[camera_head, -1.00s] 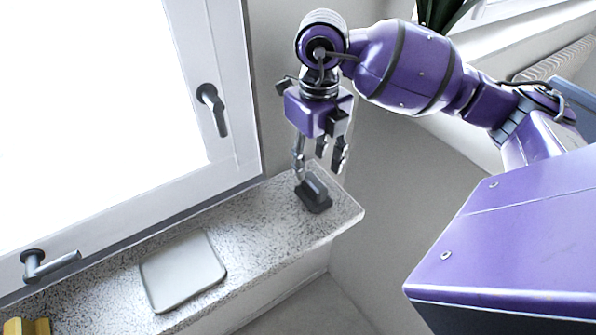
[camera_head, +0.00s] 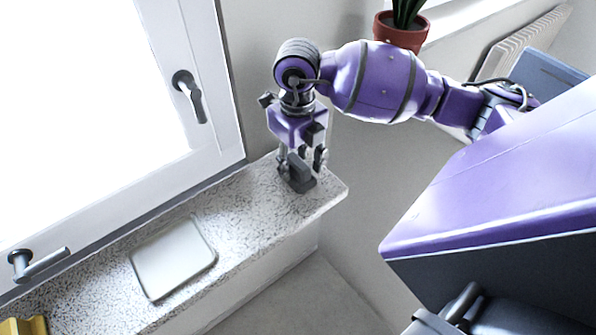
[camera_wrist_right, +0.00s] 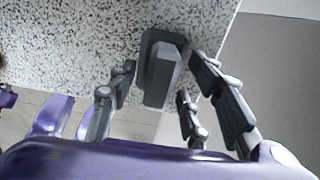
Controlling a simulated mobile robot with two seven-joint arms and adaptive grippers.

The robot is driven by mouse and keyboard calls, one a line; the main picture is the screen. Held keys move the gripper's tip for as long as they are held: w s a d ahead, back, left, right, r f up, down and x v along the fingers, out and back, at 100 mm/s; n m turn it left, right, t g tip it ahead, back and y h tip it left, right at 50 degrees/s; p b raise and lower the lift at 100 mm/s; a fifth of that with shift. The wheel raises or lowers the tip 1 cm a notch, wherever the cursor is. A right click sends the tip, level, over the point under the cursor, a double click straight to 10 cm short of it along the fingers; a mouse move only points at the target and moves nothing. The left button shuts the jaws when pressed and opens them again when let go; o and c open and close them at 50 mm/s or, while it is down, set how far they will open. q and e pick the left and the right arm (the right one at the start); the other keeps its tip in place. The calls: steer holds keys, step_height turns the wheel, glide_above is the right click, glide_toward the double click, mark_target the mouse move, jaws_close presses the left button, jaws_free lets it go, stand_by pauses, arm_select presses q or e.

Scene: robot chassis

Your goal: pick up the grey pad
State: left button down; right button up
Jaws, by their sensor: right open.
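The grey pad (camera_head: 299,178), a dark block on a wider dark base, sits on the speckled sill near its right end. My right gripper (camera_head: 301,163) points down right over it, with fingers open on either side. In the right wrist view the pad (camera_wrist_right: 158,72) lies between the spread fingers of the gripper (camera_wrist_right: 165,76). The right fingers are very near the pad's side; whether they touch it I cannot tell. My left gripper is not in view.
The speckled sill (camera_head: 245,205) runs below a window with a grey handle (camera_head: 189,96). A pale flat tray (camera_head: 173,258) lies left of the pad. A yellow object (camera_head: 22,326) is at the lower left corner. A potted plant (camera_head: 402,32) stands at the back.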

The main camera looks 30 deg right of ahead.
jaws_close()
steer(key=shift+r, duration=0.6)
steer(key=s+a+r, duration=1)
steer(key=r, duration=0.1)
steer(key=shift+r, duration=0.4)
steer(key=c, duration=0.8)
jaws_free()
steer(key=shift+d, duration=0.1)
steer(key=c, duration=0.3)
